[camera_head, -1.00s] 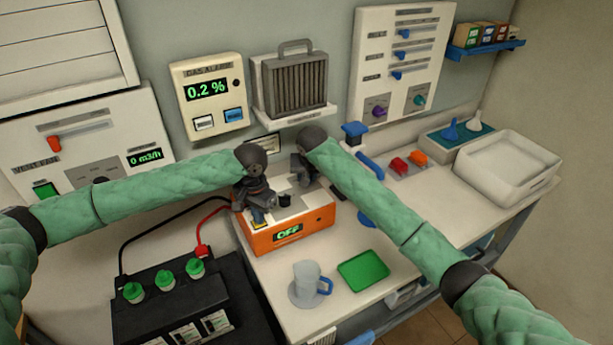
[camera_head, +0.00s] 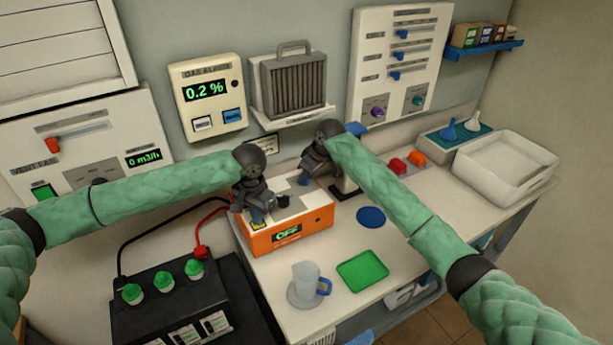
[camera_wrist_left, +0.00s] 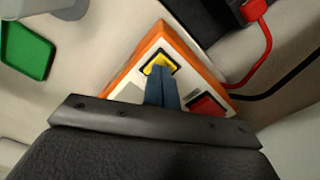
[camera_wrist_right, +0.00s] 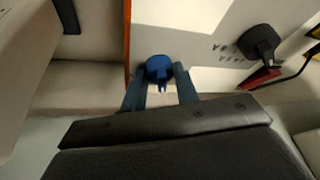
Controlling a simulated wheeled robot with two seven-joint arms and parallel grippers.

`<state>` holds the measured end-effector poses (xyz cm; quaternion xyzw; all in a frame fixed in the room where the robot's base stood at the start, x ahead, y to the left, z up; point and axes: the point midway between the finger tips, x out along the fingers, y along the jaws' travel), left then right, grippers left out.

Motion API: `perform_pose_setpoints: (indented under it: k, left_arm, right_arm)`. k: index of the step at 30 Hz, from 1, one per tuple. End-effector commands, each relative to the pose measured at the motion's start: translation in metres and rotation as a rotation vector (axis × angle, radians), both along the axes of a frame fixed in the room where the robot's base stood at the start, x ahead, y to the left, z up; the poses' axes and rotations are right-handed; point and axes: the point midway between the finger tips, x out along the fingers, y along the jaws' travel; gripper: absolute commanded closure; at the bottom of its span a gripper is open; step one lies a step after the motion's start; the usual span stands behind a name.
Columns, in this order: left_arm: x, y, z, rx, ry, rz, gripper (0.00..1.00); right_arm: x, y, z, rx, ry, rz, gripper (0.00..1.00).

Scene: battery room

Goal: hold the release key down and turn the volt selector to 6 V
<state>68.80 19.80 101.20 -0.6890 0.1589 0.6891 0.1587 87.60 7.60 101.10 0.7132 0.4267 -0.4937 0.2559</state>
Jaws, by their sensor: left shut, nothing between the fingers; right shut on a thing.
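The charger is an orange box (camera_head: 291,238) with a pale top and a display reading OFF. My left gripper (camera_head: 259,216) is shut and empty, its tips down at the yellow key (camera_wrist_left: 158,65). In the left wrist view the tips (camera_wrist_left: 161,72) overlap the key and seem to touch it; how far it is pressed cannot be seen. My right gripper (camera_head: 304,179) is at the charger's far right. In the right wrist view its fingers (camera_wrist_right: 163,72) are shut on a blue knob (camera_wrist_right: 158,66) with a pointer. I cannot read the knob's scale.
A black knob (camera_wrist_right: 259,42) with markings stands on the charger top; a red key (camera_wrist_left: 207,104) lies near the yellow one. A battery (camera_head: 168,305) with red and black leads is at left. A jug (camera_head: 306,283) and green tray (camera_head: 362,271) stand in front.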

Motion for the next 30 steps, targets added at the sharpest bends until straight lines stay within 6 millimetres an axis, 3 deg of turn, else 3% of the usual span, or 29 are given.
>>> perform_pose_setpoints:
  k: [12,26,27,30]
  left_arm:
    - [-0.0003,0.0004,-0.0006,0.0,0.001,0.0,1.0]
    - [-0.0003,0.0004,-0.0006,0.0,0.001,0.0,1.0]
    - [-0.0003,0.0004,-0.0006,0.0,0.001,0.0,1.0]
    - [-0.0002,0.0003,-0.0006,0.0,0.001,0.0,1.0]
  right_arm:
    - [0.0014,-0.0009,-0.0002,0.0,0.0,0.143,0.93]
    - [0.0014,-0.001,0.0,0.0,0.0,0.153,0.93]
    - [0.0014,-0.001,0.0,0.0,0.0,0.153,0.64]
    - [0.0014,-0.001,0.0,0.0,0.0,0.153,0.48]
